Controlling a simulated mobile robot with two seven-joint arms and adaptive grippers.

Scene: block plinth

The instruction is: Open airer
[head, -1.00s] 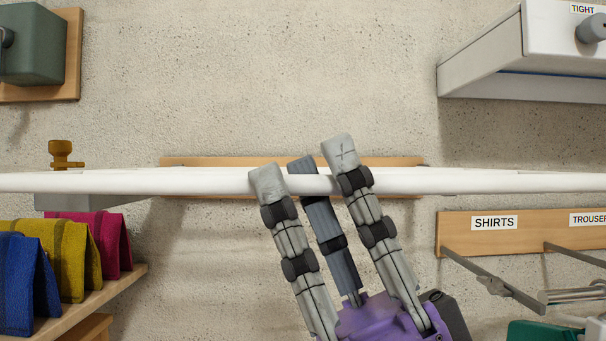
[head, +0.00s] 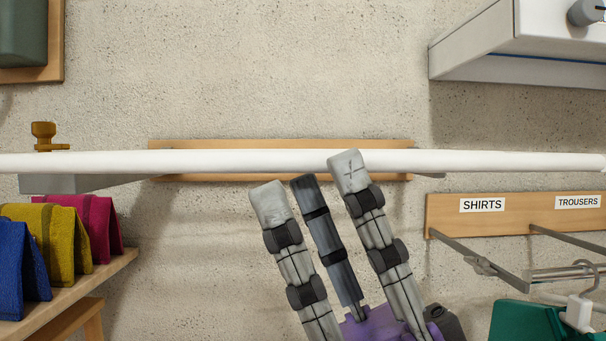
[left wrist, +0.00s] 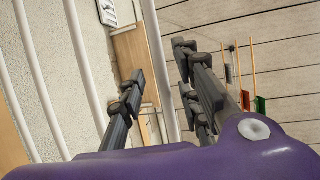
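The airer shows in the head view as a long white rail (head: 230,162) running level across the picture, in front of a wooden wall board (head: 280,145). My left gripper (head: 305,182) comes up from below with its fingers apart. One light fingertip overlaps the rail in the picture; the other light fingertip and the dark one lie just below it. I see nothing held. In the left wrist view, several white rails (left wrist: 40,80) show at left, and one rail (left wrist: 158,45) passes between the spread fingers in the picture; contact cannot be told. My right gripper is not in view.
Coloured cloths (head: 65,240) hang on a wooden shelf at lower left. At right are a wooden rack (head: 525,212) labelled SHIRTS and TROUSERS, with projecting arms, and a white wall box (head: 500,50) above.

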